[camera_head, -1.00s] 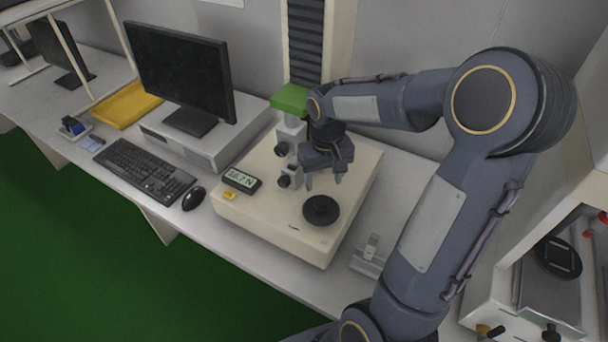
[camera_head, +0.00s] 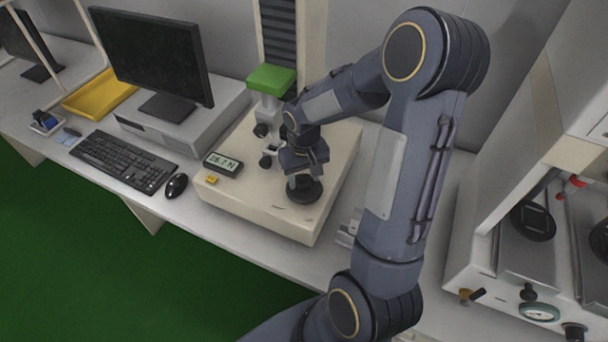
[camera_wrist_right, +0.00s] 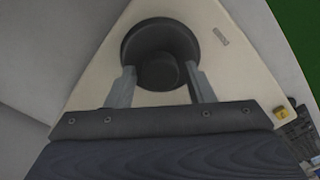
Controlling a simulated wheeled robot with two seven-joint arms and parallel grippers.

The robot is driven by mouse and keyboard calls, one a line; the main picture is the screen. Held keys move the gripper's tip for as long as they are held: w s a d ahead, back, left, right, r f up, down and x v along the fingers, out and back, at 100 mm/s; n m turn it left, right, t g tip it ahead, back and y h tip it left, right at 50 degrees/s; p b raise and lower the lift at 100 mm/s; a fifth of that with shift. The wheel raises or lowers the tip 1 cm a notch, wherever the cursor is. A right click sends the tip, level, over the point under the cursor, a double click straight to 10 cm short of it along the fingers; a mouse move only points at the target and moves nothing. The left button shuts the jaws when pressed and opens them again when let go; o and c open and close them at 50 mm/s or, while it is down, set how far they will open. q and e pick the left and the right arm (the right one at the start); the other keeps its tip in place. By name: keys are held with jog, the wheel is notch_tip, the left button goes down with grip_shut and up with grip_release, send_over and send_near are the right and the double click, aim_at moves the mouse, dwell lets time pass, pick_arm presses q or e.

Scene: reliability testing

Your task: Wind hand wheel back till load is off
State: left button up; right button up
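The black hand wheel (camera_head: 309,196), a round disc with a raised hub, sits on top of the cream test stand base (camera_head: 262,211). My right gripper (camera_head: 303,182) points down over it, fingertips close to the wheel. In the right wrist view the wheel (camera_wrist_right: 160,36) lies ahead, and the open fingers of my right gripper (camera_wrist_right: 163,88) stand on either side of its hub. Narrow gaps seem to separate fingers and hub; contact is unclear. A digital readout (camera_head: 223,163) on the base shows a value in N, perhaps 06.7. My left gripper is out of view.
The stand's column (camera_head: 311,40) and green-topped block (camera_head: 271,79) rise behind the wheel. A small yellow button (camera_head: 211,180) is by the readout. Mouse (camera_head: 176,186), keyboard (camera_head: 123,161) and monitor (camera_head: 152,58) are left. Another machine (camera_head: 490,251) stands right.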

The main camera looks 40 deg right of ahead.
jog(key=c, duration=0.8)
jog(key=shift+o, duration=0.2)
jog(key=shift+n, duration=0.3)
jog(key=n, duration=0.5)
jog(key=shift+b, duration=0.4)
jog(key=shift+a+n, duration=0.1)
jog(key=shift+n, duration=2.5)
jog(key=shift+r, duration=0.1)
jog(key=o, duration=1)
